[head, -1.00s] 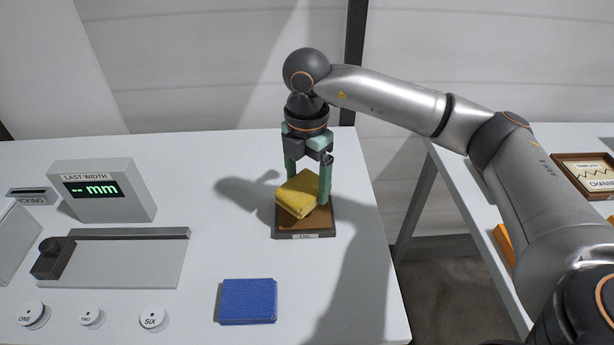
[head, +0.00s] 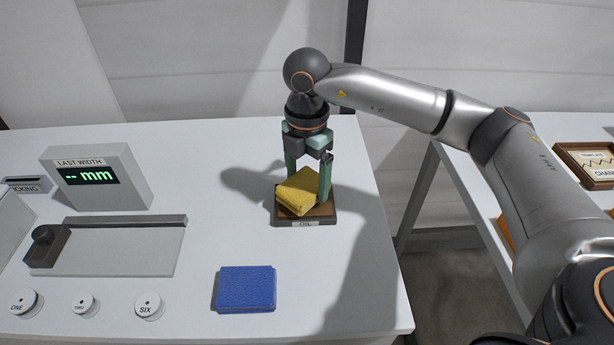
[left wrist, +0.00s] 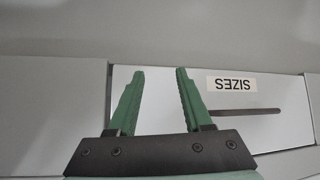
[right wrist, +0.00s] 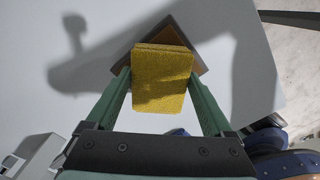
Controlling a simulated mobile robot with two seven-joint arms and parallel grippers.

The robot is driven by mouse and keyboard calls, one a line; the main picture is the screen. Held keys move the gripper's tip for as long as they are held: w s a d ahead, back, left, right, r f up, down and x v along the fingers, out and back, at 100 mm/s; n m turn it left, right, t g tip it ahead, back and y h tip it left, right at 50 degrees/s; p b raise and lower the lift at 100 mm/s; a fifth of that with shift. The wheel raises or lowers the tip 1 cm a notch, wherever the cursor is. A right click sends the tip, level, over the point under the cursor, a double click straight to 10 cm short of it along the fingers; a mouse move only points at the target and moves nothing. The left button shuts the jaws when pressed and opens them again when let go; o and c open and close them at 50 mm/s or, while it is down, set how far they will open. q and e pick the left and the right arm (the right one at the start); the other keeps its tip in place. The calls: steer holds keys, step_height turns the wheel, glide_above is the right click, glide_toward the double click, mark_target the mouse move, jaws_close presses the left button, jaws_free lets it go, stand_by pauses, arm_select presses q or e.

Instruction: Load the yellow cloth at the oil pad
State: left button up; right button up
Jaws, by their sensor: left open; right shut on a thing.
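The yellow cloth (head: 298,192) is a folded, thick square held between the fingers of my right gripper (head: 307,190). In the right wrist view the cloth (right wrist: 161,80) sits between both green fingers of my right gripper (right wrist: 160,95). The oil pad (head: 318,216) is a brown square in a dark frame marked OIL. The cloth is over the pad and hides much of it; I cannot tell whether they touch. The pad also shows behind the cloth in the right wrist view (right wrist: 196,68). My left gripper (left wrist: 164,72) is open and empty, before a panel labelled SIZES.
A blue folded cloth (head: 246,288) lies on the white table in front of the pad. To the left are a LAST WIDTH display (head: 97,178), a sliding gauge (head: 120,250) and round weights ONE, TWO and SIX (head: 149,305). A second table with a framed chart (head: 588,163) stands right.

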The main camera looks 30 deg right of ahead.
mark_target(307, 182)
steer(key=shift+f+b, duration=0.45)
steer(key=shift+f, duration=0.15)
stand_by(1.2)
steer(key=shift+r+p, duration=2.6)
steer(key=shift+r, duration=1)
